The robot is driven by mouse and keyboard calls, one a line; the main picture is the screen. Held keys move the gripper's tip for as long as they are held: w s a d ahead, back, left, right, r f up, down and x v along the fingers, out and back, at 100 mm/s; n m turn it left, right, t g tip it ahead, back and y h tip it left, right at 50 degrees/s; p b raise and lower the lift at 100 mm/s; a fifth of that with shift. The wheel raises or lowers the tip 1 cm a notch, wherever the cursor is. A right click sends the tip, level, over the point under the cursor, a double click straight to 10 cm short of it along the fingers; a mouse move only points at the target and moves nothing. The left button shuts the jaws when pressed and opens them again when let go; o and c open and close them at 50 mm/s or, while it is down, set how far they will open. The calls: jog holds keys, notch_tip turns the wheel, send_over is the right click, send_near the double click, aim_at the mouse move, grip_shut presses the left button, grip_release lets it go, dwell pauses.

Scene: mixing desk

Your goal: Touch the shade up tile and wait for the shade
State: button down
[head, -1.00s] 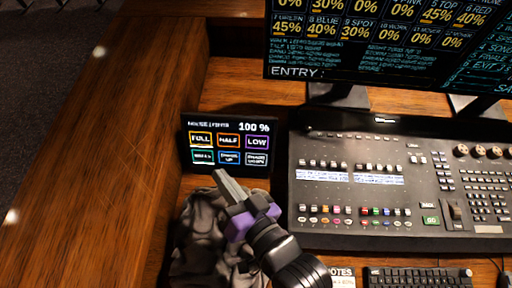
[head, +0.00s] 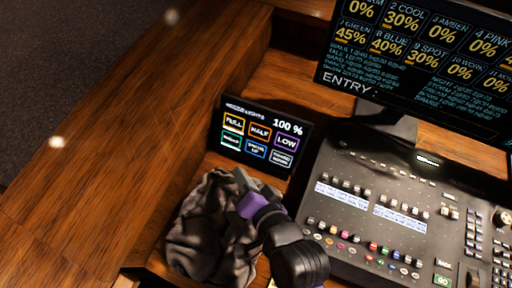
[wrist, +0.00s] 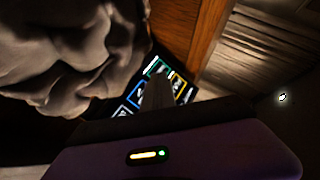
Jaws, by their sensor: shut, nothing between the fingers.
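The small dark house-lights panel (head: 301,150) leans upright on the desk, reading 100 %. The shade up tile (head: 256,149), outlined blue, is the middle of its bottom row. Its label is blurred. The tile with the blue outline also shows in the wrist view (wrist: 134,96). My gripper (head: 240,174) is shut and empty, its tip just below the panel's lower edge in the head view. In the wrist view the closed fingers (wrist: 158,88) overlap the panel and hide part of its tiles. I see no clear contact with the tile.
A crumpled grey cloth (head: 205,235) lies left of and under my gripper. A mixing desk (head: 350,220) with faders stands to the right. A large monitor (head: 440,60) on a stand is behind it. The wooden surface (head: 110,170) at left is bare.

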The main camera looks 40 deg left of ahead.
aim_at(247, 147)
jog(key=w+f+b, duration=0.1)
jog(key=w+a+f+b, duration=0.1)
jog(key=w, duration=0.1)
jog(key=w+f+b, duration=0.1)
jog(key=w+b, duration=0.1)
jog(key=shift+w+a+f, duration=0.1)
jog(key=shift+w+a, duration=0.05)
jog(key=shift+w, duration=0.1)
jog(key=shift+w+a+f, duration=0.15)
jog(key=shift+w+f, duration=0.1)
jog(key=shift+w, duration=0.3)
jog(key=shift+w, duration=0.1)
dwell(1.4)
jog(key=shift+w+a+f, duration=0.1)
jog(key=shift+w+f, duration=0.05)
jog(key=shift+w, duration=0.1)
